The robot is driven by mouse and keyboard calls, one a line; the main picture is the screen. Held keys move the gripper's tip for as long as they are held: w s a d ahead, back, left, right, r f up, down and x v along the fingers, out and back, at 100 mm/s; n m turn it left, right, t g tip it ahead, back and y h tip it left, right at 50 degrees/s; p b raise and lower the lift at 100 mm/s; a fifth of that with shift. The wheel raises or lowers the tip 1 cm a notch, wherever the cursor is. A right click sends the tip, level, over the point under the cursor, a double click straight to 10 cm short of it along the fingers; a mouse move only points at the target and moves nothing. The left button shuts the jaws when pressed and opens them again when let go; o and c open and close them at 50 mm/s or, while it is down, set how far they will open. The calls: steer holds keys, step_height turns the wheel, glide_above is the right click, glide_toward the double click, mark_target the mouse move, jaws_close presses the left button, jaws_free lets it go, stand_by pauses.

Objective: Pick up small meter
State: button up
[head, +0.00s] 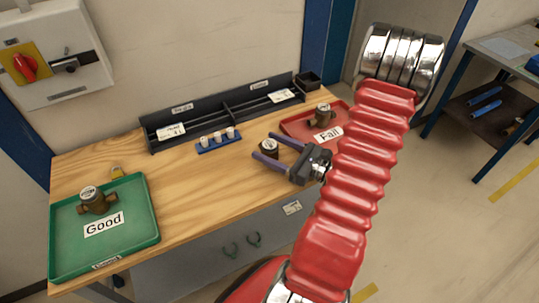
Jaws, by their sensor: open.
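A small dark meter with a pale round face (268,148) stands on the wooden bench near its right front part. My gripper (262,146) comes in from the right with its two purple fingers spread open. The fingertips appear on either side of the small meter. I cannot tell whether they touch it or how high they are. A brass meter (97,204) sits in the green "Good" tray (135,240), and another brass meter (322,116) sits in the red "Fail" tray (297,130).
A blue block (218,140) with several small white-topped pieces stands behind the small meter. A dark rack (222,112) with labels runs along the back edge. The wooden bench (195,185) is clear between the green tray and my gripper.

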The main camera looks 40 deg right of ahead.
steer(key=shift+x, duration=2.1)
steer(key=c, duration=1.5)
